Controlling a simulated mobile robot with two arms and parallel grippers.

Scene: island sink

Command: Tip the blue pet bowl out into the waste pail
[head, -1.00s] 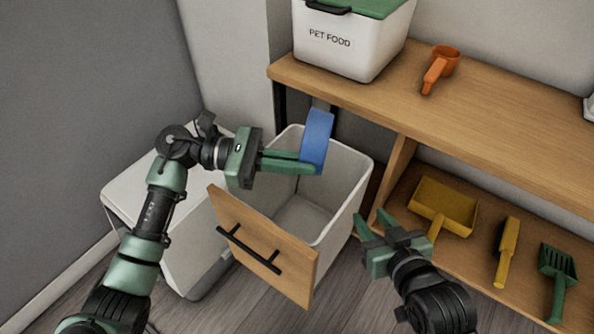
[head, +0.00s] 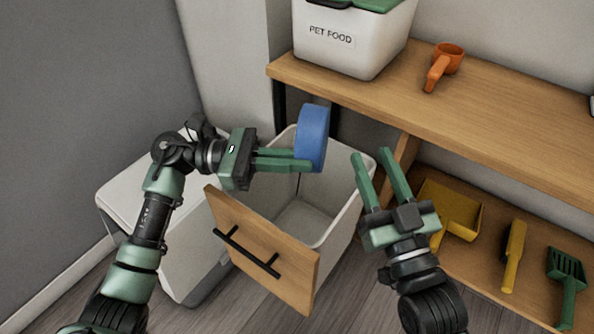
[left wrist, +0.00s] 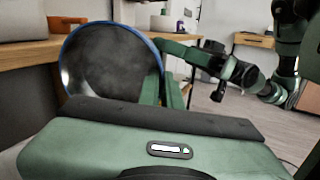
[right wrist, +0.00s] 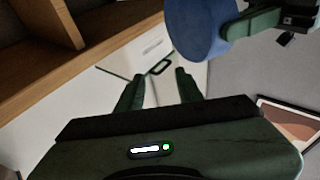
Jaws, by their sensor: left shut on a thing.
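The blue pet bowl (head: 312,137) is held on its side, its rim near vertical, above the waste pail. My left gripper (head: 303,160) is shut on the bowl's edge. In the left wrist view the bowl's grey inside (left wrist: 110,65) faces the camera, and I see no clear contents in it. The white waste pail (head: 346,225) stands open behind a wooden front panel; the part of its floor that shows looks bare. My right gripper (head: 370,154) is open and empty over the pail's right rim. In the right wrist view the bowl (right wrist: 195,30) is near it, apart from the fingers.
A wooden shelf unit (head: 500,120) stands on the right. On top are a white pet food bin (head: 345,45) and an orange scoop (head: 440,70). Below lie a yellow dustpan (head: 455,215), a yellow brush (head: 514,255) and a green scoop (head: 567,270). A white box (head: 120,195) stands left of the pail.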

